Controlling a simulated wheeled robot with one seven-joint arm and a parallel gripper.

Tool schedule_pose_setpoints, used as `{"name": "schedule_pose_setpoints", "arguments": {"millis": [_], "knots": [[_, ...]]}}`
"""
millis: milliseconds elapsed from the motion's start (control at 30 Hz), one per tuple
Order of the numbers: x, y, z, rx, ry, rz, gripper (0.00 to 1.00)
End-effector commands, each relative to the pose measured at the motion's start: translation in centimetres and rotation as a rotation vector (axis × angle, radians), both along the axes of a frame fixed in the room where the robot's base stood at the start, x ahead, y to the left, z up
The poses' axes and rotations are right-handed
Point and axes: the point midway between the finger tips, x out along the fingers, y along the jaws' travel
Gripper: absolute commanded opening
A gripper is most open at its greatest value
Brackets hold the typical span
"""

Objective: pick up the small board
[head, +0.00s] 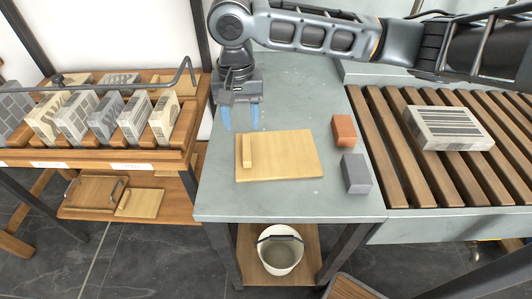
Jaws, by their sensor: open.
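A light wooden board (285,157) lies flat on the grey table (225,200), with a raised wooden strip (247,152) near its left edge. My gripper (241,121) points down just behind the board's left back corner. Its blue fingers are apart with nothing between them. Whether the fingertips touch the table cannot be told. Another light board (140,203) lies on the low shelf at the left, beside a darker wooden tray-like board (95,192) with handles.
A reddish block (343,131) and a grey block (356,173) stand right of the board. A slatted wooden rack (390,185) bears a striped stone slab (447,128). A rack of several slabs (165,118) stands left. A white bucket (281,262) sits below. The table's front left is clear.

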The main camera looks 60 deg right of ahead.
Motion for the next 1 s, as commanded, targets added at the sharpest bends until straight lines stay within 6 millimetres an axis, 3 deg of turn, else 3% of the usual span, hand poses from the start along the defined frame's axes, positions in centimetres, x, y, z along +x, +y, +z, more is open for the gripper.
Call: {"name": "schedule_pose_setpoints", "arguments": {"millis": [500, 800, 1000], "knots": [[-0.5, -0.4, -6.1, 0.000, -0.003, 0.003, 0.51], [-0.5, -0.3, -6.7, 0.000, -0.005, 0.003, 0.51], [-0.5, -0.3, -6.7, 0.000, -0.005, 0.003, 0.34]]}}
